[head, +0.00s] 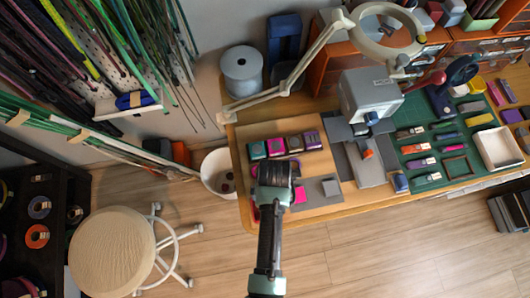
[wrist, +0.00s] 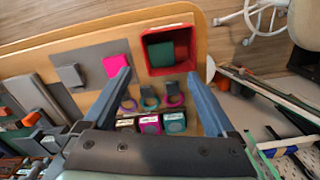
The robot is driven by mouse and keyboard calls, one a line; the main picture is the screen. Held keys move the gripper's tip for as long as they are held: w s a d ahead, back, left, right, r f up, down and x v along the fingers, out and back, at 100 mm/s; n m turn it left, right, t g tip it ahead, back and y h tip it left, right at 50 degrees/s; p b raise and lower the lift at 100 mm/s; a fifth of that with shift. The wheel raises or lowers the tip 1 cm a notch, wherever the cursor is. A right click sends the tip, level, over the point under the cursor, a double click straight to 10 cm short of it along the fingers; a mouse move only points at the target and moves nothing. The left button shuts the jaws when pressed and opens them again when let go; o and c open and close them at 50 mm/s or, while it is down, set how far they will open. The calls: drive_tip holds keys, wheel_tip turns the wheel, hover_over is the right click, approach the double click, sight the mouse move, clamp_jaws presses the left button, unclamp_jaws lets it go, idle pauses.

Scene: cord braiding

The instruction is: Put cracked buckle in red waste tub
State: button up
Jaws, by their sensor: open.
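The red waste tub (wrist: 187,48) stands near the table edge in the wrist view, with a dark teal piece (wrist: 160,53) inside it. My gripper (wrist: 159,75) is open, its blue-grey fingers on either side of the tub's near side, with nothing held. Between the fingers and nearer to me lie a purple buckle (wrist: 128,104), a teal buckle (wrist: 150,101) and a magenta buckle (wrist: 173,98). I cannot tell which piece is cracked. In the head view my gripper (head: 274,176) hangs over the table's left end and hides most of the tub.
Small labelled boxes (wrist: 150,125) stand in a row behind the buckles. A magenta square (wrist: 118,66) and a grey block (wrist: 70,75) lie on a grey mat. A grey machine (head: 370,97) and a lamp arm (head: 300,75) stand to the right. A white bin (head: 217,172) is on the floor.

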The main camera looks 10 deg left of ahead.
wheel_tip(320, 180, up, 9)
idle(0.3)
drive_tip(key=shift+f, duration=0.1)
drive_tip(key=w+a+r+t, duration=0.1)
drive_tip(key=w+r+t, duration=0.6)
drive_tip(key=w+r, duration=0.75)
drive_tip(key=w+r+t+b, duration=0.1)
drive_tip(key=w+r+t, duration=0.25)
drive_tip(key=r, duration=0.55)
drive_tip(key=w+r+t, duration=0.3)
drive_tip(key=w+r, duration=0.1)
drive_tip(key=r, duration=0.4)
wheel_tip(320, 180, up, 19)
drive_tip(key=s+t, duration=0.2)
drive_tip(key=t, duration=0.5)
drive_tip(key=s+r+t, duration=0.3)
drive_tip(key=s+r, duration=0.3)
drive_tip(key=r, duration=0.3)
drive_tip(key=s+d+r+t+b, duration=0.1)
drive_tip(key=s+r+t, duration=0.3)
drive_tip(key=r, duration=0.4)
drive_tip(key=shift+s+d+r+m, duration=0.25)
drive_tip(key=shift+s+r+m, duration=0.1)
drive_tip(key=shift+s, duration=0.55)
